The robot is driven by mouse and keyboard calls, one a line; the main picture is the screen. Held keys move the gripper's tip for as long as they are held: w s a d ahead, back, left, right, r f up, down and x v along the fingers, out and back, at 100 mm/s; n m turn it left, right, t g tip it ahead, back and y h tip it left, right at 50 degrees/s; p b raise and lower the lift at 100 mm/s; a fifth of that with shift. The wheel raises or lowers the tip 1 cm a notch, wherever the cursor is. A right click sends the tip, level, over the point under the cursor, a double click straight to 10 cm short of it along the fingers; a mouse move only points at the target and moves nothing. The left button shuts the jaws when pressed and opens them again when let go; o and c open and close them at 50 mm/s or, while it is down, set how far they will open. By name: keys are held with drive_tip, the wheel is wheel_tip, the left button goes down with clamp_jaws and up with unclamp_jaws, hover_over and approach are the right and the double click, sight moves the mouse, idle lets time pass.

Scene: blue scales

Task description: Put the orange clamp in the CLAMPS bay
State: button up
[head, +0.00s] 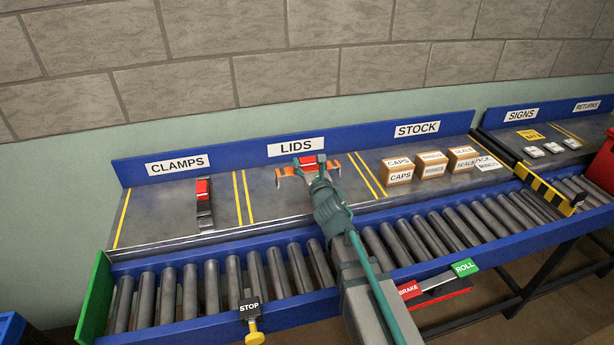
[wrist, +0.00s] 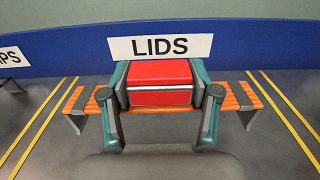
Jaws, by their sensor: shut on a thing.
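The orange clamp (wrist: 238,97) is a long orange-slatted bar with dark bands, grey end legs and a red block in the middle. It is in the LIDS bay, below the LIDS sign (head: 296,147); its orange ends also show in the head view (head: 335,167). My gripper (wrist: 162,82) is shut on its red block, one finger on each side. The gripper also shows in the head view (head: 309,170), partly covering the clamp. I cannot tell whether its legs touch the deck. The CLAMPS bay (head: 155,215) lies to the left under the CLAMPS sign (head: 177,164).
A dark clamp with a red block (head: 204,212) stands in the CLAMPS bay, with bare deck on both sides. Yellow lines (head: 243,198) divide the bays. Several boxes (head: 431,165) stand in STOCK at right. A roller conveyor (head: 195,285) runs in front.

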sight(308, 171)
drive_tip(key=shift+a+f+b, duration=0.1)
drive_tip(key=shift+f+b, duration=0.85)
drive_tip(key=shift+f, duration=0.65)
drive_tip(key=shift+f, duration=0.2)
drive_tip(key=o, duration=1.3)
drive_tip(key=shift+c, duration=0.2)
drive_tip(key=shift+r, duration=0.15)
drive_tip(key=shift+r, duration=0.15)
drive_tip(key=v, duration=0.6)
drive_tip(key=shift+b, duration=0.35)
drive_tip(key=shift+o, duration=0.5)
drive_tip(key=shift+v, duration=0.75)
